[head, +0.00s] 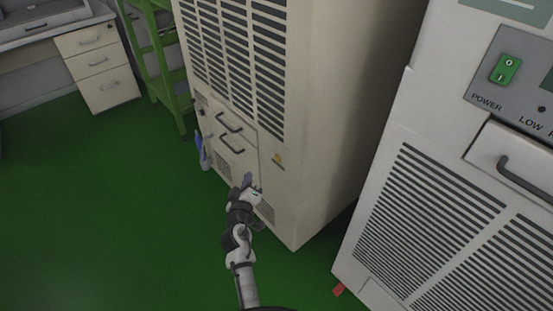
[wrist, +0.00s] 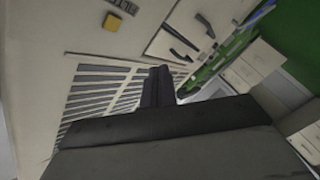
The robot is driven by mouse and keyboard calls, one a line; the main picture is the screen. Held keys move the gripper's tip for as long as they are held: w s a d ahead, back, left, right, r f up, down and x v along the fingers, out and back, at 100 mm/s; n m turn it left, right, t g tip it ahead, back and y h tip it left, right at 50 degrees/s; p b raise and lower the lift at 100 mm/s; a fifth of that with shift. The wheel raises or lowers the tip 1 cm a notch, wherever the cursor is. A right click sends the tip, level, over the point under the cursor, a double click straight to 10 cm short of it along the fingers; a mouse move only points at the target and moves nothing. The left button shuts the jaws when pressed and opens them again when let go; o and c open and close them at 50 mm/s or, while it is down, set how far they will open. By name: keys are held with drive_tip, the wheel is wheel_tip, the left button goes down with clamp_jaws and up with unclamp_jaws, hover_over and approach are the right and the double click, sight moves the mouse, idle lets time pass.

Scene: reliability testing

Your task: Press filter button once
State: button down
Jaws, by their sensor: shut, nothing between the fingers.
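The filter button is a small yellow square (wrist: 113,22) on the cream cabinet's front panel, beside dark lettering that reads "FILT" in part. In the head view the yellow button (head: 278,159) sits on the lower front of the tall cream cabinet (head: 330,120), right of the drawer handles. My gripper (head: 248,181) is shut and empty, in front of the cabinet's lower front, lower left of the button. In the wrist view the closed fingers (wrist: 158,75) point toward the vent slats, below and right of the button. The fingers appear apart from the button.
Dark handles (head: 230,122) stick out from the cabinet front. A blue item (head: 201,150) hangs at its left edge. A green shelf rack (head: 160,50) stands behind left. A grey machine with a green power switch (head: 506,69) stands right. Green floor (head: 100,220) is open at left.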

sight(277, 158)
drive_tip(key=w+d+p, duration=0.4)
drive_tip(key=w+d, duration=0.1)
drive_tip(key=d, duration=0.2)
drive_tip(key=shift+p, duration=0.3)
drive_tip(key=shift+w+d, duration=0.1)
idle(1.8)
drive_tip(key=shift+w+d, duration=0.2)
drive_tip(key=shift+d, duration=0.1)
drive_tip(key=shift+w+d+p, duration=0.2)
drive_tip(key=shift+d+p, duration=0.05)
drive_tip(key=shift+p, duration=0.1)
idle(0.5)
idle(0.4)
drive_tip(key=shift+s+a+b, duration=0.45)
drive_tip(key=shift+a+b, duration=0.05)
drive_tip(key=shift+a, duration=0.1)
